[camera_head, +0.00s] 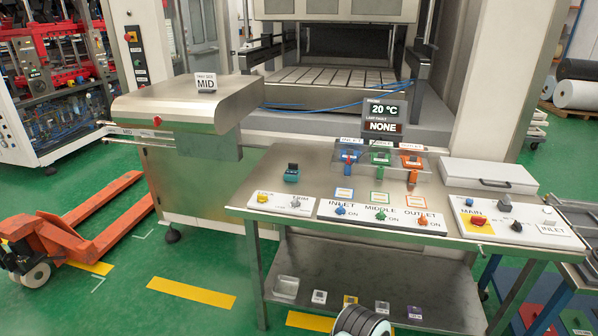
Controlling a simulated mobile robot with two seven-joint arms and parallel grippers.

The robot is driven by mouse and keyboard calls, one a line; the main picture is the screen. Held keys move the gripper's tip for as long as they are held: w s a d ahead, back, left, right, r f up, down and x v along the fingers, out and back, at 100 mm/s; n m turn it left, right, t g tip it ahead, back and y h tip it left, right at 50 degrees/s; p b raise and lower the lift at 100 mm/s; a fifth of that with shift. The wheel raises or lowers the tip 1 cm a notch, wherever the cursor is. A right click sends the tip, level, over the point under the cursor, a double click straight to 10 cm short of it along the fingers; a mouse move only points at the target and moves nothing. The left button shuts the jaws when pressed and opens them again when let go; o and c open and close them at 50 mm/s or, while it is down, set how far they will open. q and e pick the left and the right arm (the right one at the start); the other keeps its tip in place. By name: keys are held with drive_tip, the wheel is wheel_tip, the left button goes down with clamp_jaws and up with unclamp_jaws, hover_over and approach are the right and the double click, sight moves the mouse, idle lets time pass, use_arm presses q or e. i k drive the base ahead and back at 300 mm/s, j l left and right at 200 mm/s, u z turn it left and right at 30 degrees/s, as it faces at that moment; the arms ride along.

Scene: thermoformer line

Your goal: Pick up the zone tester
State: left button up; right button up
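A small teal handheld device with a dark top (291,172), which looks like the zone tester, stands on the left part of the steel table (262,172). It stands apart from other things, behind a white switch panel (283,204).
Inlet, middle and outlet switches sit on a white panel (360,224) along the front. Blue, green and red-orange tools stand at a clear rack (378,168) behind. An orange pallet jack (75,234) stands left.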

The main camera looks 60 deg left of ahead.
sight(293, 174)
drive_tip(key=k+j+z, duration=0.15)
drive_tip(key=j, duration=0.3)
drive_tip(key=k+j+z, duration=0.15)
drive_tip(key=k+j, duration=0.55)
drive_tip(key=j, duration=0.15)
drive_tip(key=k+j, duration=0.3)
drive_tip(key=j, duration=0.15)
